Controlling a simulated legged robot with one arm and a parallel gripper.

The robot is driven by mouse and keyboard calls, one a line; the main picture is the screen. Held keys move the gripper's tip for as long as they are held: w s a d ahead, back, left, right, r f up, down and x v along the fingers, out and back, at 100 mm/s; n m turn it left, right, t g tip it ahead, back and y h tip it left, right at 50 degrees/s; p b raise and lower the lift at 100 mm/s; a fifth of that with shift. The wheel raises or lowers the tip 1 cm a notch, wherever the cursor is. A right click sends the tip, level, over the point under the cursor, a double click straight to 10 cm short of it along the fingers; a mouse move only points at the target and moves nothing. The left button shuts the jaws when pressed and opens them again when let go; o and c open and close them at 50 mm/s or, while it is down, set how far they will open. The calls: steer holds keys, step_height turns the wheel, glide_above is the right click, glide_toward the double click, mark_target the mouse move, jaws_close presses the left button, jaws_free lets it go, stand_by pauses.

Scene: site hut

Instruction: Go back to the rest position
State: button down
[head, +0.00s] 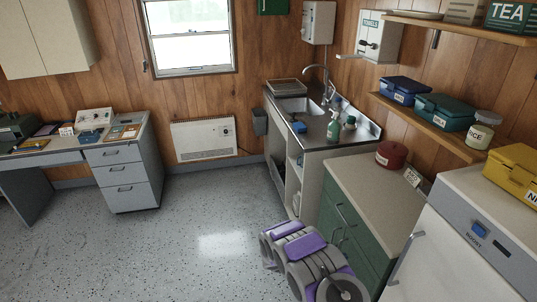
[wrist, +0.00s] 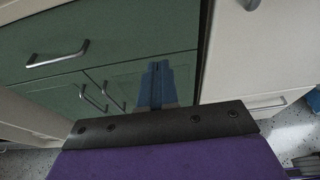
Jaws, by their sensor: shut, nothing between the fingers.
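My gripper (wrist: 156,72) shows in the wrist view as two blue fingers close together, with nothing between them. It points toward the green cabinet front (wrist: 110,60), over the lower doors; I cannot tell the exact gap to it. In the head view my purple and grey arm is folded low at the bottom centre, beside the green cabinet (head: 345,225). My fingers are hidden there.
A white fridge-like appliance (head: 455,240) stands right of the green cabinet. The sink counter (head: 300,125) is beyond it. A shelf (head: 430,125) with several boxes hangs on the right wall. A grey desk (head: 122,175) stands at left. The speckled floor (head: 170,240) between is clear.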

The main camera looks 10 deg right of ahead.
steer(key=s+r+m+g+y, duration=0.1)
steer(key=s+r+m+g, duration=0.1)
steer(key=s+r+m, duration=0.45)
steer(key=s+a+r+m+g+y, duration=0.1)
steer(key=s+r+g, duration=0.15)
steer(key=r, duration=0.75)
steer(key=s+r+m+g+y, duration=0.1)
steer(key=s+r+m, duration=0.2)
steer(key=s+r, duration=0.4)
steer(key=s+a+r+m+t+y, duration=0.1)
steer(key=s+a+r+m+y, duration=0.1)
steer(key=s+a, duration=0.6)
steer(key=s+a+r+m+t+y, duration=0.1)
steer(key=s+a+r+m+y, duration=0.2)
steer(key=s+a, duration=0.5)
steer(key=s+a+r+m+t+y, duration=0.1)
steer(key=s+a+r+m+y, duration=0.2)
steer(key=s+a+y, duration=0.3)
steer(key=s+a+r, duration=0.1)
steer(key=s+a, duration=0.1)
steer(key=a, duration=0.1)
steer(key=shift+s+y, duration=0.2)
steer(key=shift+y, duration=0.1)
steer(key=shift+a+r, duration=0.1)
